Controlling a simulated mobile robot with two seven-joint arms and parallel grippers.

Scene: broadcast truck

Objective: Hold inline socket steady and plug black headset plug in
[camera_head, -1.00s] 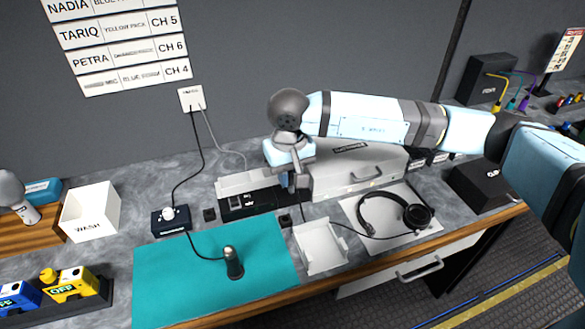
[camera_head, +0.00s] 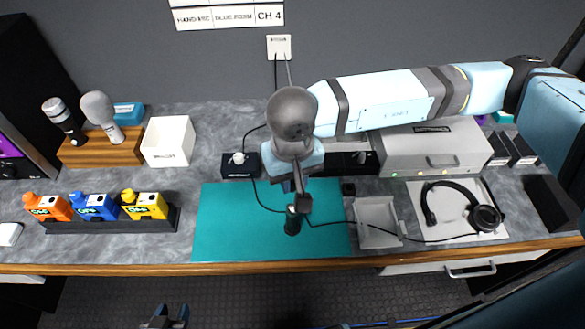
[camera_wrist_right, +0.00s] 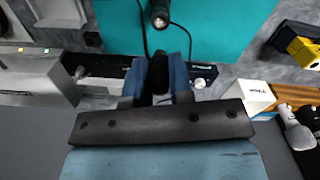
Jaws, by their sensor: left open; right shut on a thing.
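The black inline socket (camera_head: 292,224) stands on the teal mat (camera_head: 230,225), its cable running back to a small black box with a knob. It also shows at the top of the right wrist view (camera_wrist_right: 160,14). My right gripper (camera_head: 298,192) is above and just behind the socket, shut on the black headset plug (camera_wrist_right: 158,78). The fingers hide much of the plug; whether it touches the socket I cannot tell. The headset (camera_head: 460,207) lies on a white sheet at right, its cord trailing left to the socket area. My left gripper (camera_head: 168,313) is open and empty at the bottom edge, before the table.
The black knob box (camera_head: 240,166) stands behind the mat. A white tray (camera_head: 377,222) sits right of it. A white bin (camera_head: 168,141), microphones on a wooden block (camera_head: 100,152) and coloured packs (camera_head: 95,208) are at left. The mat's left half is clear.

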